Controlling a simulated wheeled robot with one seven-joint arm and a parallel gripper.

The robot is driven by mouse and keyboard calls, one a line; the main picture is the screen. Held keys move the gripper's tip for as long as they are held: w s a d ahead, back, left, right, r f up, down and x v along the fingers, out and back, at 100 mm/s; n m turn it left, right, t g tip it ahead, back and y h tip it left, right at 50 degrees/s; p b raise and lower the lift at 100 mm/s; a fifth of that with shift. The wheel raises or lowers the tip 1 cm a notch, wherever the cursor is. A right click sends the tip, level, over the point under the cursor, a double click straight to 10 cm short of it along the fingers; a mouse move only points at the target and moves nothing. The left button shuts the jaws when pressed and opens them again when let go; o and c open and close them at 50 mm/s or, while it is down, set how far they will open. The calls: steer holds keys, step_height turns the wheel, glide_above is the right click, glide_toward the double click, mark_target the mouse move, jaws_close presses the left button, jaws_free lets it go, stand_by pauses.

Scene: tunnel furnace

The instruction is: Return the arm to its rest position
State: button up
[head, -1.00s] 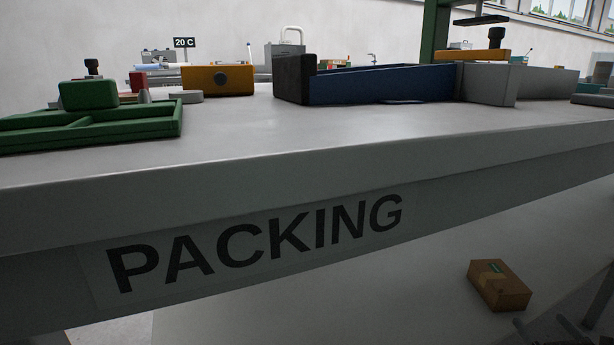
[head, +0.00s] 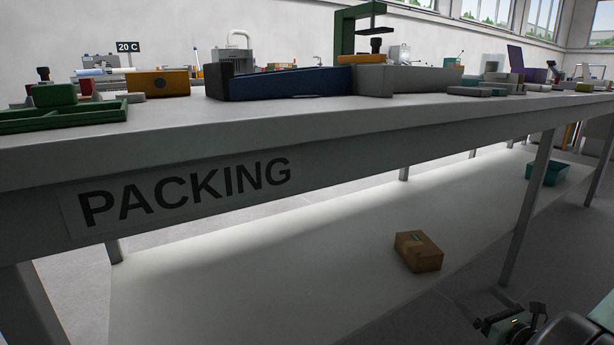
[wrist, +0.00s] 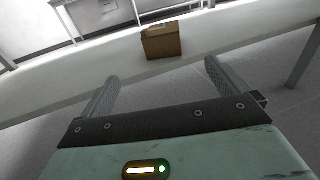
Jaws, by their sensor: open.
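My gripper (head: 511,313) shows at the lower right of the head view, low in front of the packing table and near its lower shelf. In the wrist view, its two fingers (wrist: 161,70) are spread apart with nothing between them. A cardboard box (head: 418,251) lies on the lower shelf, apart from the gripper. In the wrist view the box (wrist: 162,42) appears beyond the fingertips. Most of my arm is outside the head view.
The packing table (head: 330,150) spans the view, with legs at both ends. On top are a green tray (head: 65,117), an orange block (head: 159,83) and a blue bin (head: 285,84). A teal crate (head: 546,172) sits at the right.

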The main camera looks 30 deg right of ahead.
steer(key=w+a+r+n+g+y, duration=0.2)
steer(key=a+r+n+g+y, duration=0.15)
steer(key=a+n+y, duration=0.35)
steer(key=w+a+r+n+g+y, duration=0.2)
steer(key=a+n+g, duration=0.2)
steer(key=a, duration=0.4)
steer(key=w+a+r+n+g+y, duration=0.2)
steer(key=a+n+g+y, duration=0.1)
steer(key=a+n+y, duration=0.4)
steer(key=s+a+r+n+g+h, duration=0.45)
steer(key=a+n+g+h, duration=0.3)
steer(key=n, duration=0.25)
steer(key=w+a+r+n+t+h, duration=0.25)
steer(key=a+r+n+h, duration=0.35)
steer(key=r+n, duration=0.4)
steer(key=s+a+r+n+g+y+p, duration=0.1)
steer(key=s+a+r+n+p, duration=0.3)
steer(key=s+a, duration=0.4)
steer(key=s+a+r+n+g+y+p, duration=0.1)
steer(key=s+a+r+n+p, duration=0.25)
steer(key=s+a, duration=0.45)
step_height(320, 180, up, 36)
steer(key=w+a+p, duration=0.1)
steer(key=w+p, duration=0.1)
steer(key=p, duration=3.4)
steer(key=shift+w+a, duration=0.25)
steer(key=shift+a, duration=0.1)
